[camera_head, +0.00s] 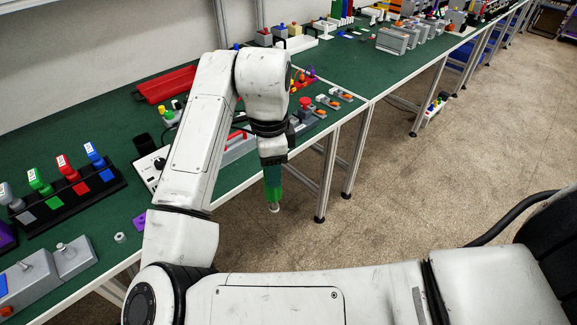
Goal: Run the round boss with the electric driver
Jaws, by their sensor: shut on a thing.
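My gripper (272,160) hangs pointing down in front of the bench edge, over the floor. It is shut on a slim green tool (273,187) with a pale lower end, held roughly upright. This may be the electric driver, but it is too small to be sure. The fingertips are hard to make out. I cannot tell for certain which part is the round boss. A grey box with a round knob on top (60,246) stands at the lower left of the bench. A small pale ring (120,238) lies near the front edge.
A black rack (50,208) with several coloured handles stands on the left of the green bench (105,110). A red tray (166,85) lies at the back. Small devices with an emergency button (306,103) sit right of my arm. The floor (450,170) is clear.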

